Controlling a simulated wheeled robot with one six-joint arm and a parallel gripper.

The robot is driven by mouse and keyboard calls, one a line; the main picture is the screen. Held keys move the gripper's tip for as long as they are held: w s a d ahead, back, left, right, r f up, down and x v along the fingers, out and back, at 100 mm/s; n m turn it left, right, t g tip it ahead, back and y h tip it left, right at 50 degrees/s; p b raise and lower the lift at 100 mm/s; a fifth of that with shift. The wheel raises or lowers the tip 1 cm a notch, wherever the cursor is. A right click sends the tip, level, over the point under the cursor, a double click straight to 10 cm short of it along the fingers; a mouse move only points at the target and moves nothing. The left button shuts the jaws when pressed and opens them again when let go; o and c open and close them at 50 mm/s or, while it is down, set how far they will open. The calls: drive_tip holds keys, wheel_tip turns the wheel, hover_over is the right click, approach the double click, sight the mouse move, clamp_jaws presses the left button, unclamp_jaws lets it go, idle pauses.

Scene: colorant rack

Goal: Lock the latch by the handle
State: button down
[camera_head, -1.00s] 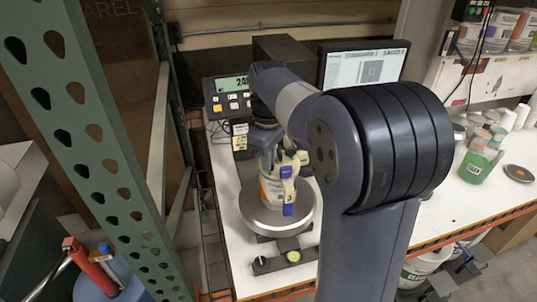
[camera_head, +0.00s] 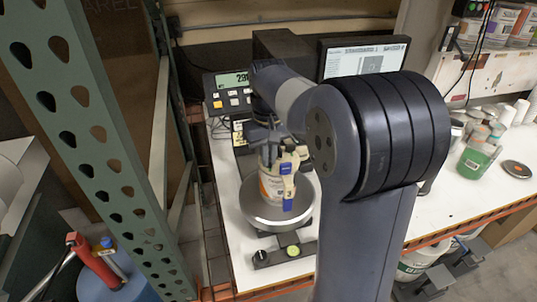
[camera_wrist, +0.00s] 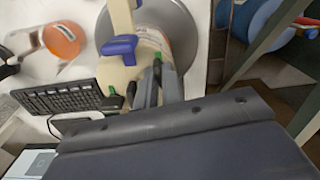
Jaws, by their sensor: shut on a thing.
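A round labelled container (camera_head: 271,188) stands upright on the round metal pan of a scale (camera_head: 262,218). A cream latch (camera_head: 288,182) with blue parts runs down the side of the container; it also shows in the wrist view (camera_wrist: 122,18), with a blue piece (camera_wrist: 120,47) across it. My gripper (camera_head: 270,150) is at the top of the container, beside the latch. In the wrist view its dark fingers (camera_wrist: 150,85) are close together against the latch's cream part. What lies between the fingertips is mostly hidden, so the exact grip point is unclear.
A green rack post (camera_head: 85,130) stands at the left. The scale's display (camera_head: 228,93) and a monitor (camera_head: 362,60) are behind the pan. A black keyboard (camera_wrist: 65,98) shows in the wrist view. Bottles and a green jar (camera_head: 474,160) crowd the right side.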

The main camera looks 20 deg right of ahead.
idle(0.4)
drive_tip(key=c, duration=1.5)
unclamp_jaws()
drive_tip(key=shift+c, duration=0.2)
